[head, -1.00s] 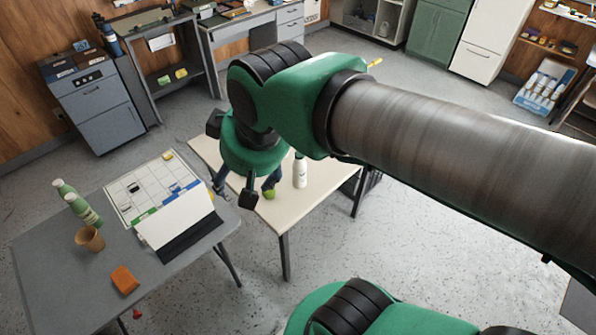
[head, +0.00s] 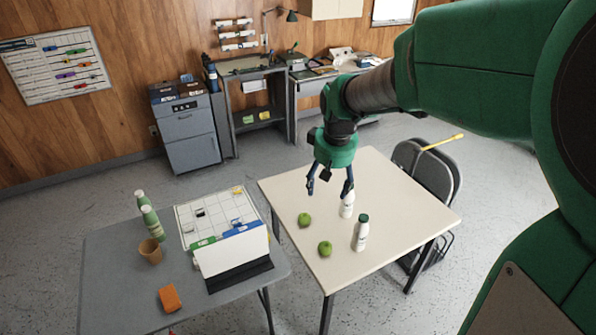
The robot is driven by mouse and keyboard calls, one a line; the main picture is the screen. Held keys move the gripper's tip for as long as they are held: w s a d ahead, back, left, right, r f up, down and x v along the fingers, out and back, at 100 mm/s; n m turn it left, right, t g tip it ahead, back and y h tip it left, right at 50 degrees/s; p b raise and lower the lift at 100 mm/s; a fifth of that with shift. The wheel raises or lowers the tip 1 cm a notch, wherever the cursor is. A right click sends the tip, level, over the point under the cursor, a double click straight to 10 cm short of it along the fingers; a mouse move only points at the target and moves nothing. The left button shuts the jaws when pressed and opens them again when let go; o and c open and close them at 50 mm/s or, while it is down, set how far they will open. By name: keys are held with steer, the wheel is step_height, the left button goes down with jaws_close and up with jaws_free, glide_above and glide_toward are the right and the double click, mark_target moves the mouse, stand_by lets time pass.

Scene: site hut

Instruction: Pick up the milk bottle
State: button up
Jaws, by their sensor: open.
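Two white bottles stand upright on the cream table. The nearer white bottle (head: 361,234) has a dark green cap. The farther white bottle (head: 347,207) is partly hidden behind my gripper's right finger, so its top does not show clearly. Which of the two is the milk bottle I cannot tell. My gripper (head: 329,190) points down over the cream table with its fingers spread and nothing between them. Its right finger overlaps the farther bottle in the picture; contact cannot be told.
Two green apples (head: 304,219) (head: 325,249) lie on the cream table (head: 410,207), left of the bottles. A grey table (head: 110,285) at left holds green bottles (head: 151,221), a brown cup (head: 151,251), an orange block (head: 170,298) and a planner board (head: 200,210). Folding chairs (head: 440,172) stand behind.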

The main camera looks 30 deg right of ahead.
steer(key=w+d+f+g, duration=0.1)
steer(key=w+d+f, duration=0.4)
steer(key=d+f, duration=0.65)
steer(key=g, duration=0.1)
glide_above(364, 216)
steer(key=shift+y, duration=0.4)
step_height(364, 216, down, 11)
steer(key=shift+f+p, duration=0.2)
steer(key=shift+p, duration=0.25)
steer(key=shift+s+a, duration=0.1)
steer(key=shift+m, duration=0.3)
steer(key=shift+f+b, duration=0.45)
steer(key=shift+f, duration=3.85)
steer(key=shift+f+b, duration=0.45)
steer(key=shift+f, duration=2.15)
steer(key=shift+c, duration=0.5)
